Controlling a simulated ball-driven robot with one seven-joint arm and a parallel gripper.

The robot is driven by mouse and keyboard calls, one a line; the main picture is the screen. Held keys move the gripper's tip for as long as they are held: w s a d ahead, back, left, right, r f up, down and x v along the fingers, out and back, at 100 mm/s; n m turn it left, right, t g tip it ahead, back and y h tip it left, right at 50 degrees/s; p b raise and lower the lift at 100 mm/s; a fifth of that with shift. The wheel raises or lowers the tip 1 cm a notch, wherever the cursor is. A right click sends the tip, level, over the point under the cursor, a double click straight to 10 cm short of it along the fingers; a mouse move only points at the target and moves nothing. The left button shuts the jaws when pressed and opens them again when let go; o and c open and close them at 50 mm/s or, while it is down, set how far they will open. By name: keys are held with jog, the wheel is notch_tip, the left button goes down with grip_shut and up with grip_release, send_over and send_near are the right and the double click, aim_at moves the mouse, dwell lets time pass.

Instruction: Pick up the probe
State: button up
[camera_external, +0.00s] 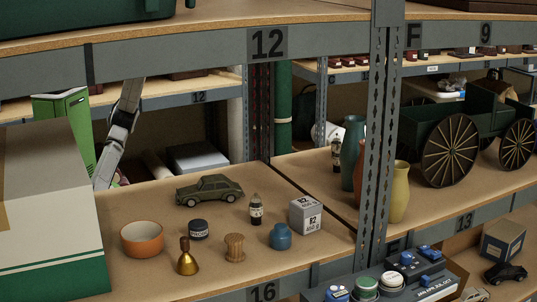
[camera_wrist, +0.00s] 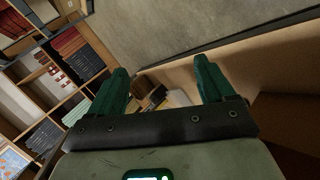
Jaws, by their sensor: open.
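I cannot pick out a probe for certain in either view. In the external view a shelf board (camera_external: 140,275) holds an orange bowl (camera_external: 142,240), a dark jar (camera_external: 198,230), a brass bell (camera_external: 187,261) with a wooden handle, a wooden spool (camera_external: 235,248), a blue pot (camera_external: 281,237), a small dark bottle (camera_external: 256,210), a boxy white block (camera_external: 306,216) and an olive toy car (camera_external: 209,190). My gripper (camera_wrist: 163,80) shows in the wrist view with its two green fingers wide apart and nothing held between them. My gripper is not clearly visible in the external view.
A large white and green box (camera_external: 55,215) stands at the left of the shelf. A steel upright (camera_external: 379,130) crosses the right side, near vases (camera_external: 400,190) and a green cart (camera_external: 465,130). The wrist view shows tilted shelves with books (camera_wrist: 93,65).

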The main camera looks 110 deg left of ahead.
notch_tip(320, 180, up, 38)
jog(key=a+m+g+y+p, duration=0.15)
jog(key=m+g+p, duration=0.25)
jog(key=g+p, duration=0.9)
jog(key=w+d+r+m+p, duration=0.2)
jog(key=w+r+m+p, duration=0.35)
jog(key=w+r, duration=0.75)
jog(key=n+t+y+b, duration=0.2)
jog(key=n+t+b, duration=1.2)
jog(key=t, duration=0.8)
send_over(198, 222)
jog(key=a+b, duration=0.1)
jog(key=b, duration=0.1)
jog(key=f, duration=0.8)
jog(key=f+m, duration=0.1)
jog(key=f, duration=0.8)
jog(key=f+m, duration=0.1)
jog(key=f, duration=0.8)
jog(key=shift+s+f+m+h, duration=0.25)
jog(key=shift+s, duration=0.05)
jog(key=shift+w+d+f, duration=0.1)
jog(key=shift+d+f, duration=0.1)
jog(key=shift+f, duration=0.8)
jog(key=shift+w+d+f, duration=0.1)
jog(key=shift+d+f, duration=0.1)
jog(key=shift+f, duration=0.85)
jog(key=shift+w+d+f, duration=0.1)
jog(key=shift+d+f, duration=0.1)
jog(key=shift+f, duration=0.8)
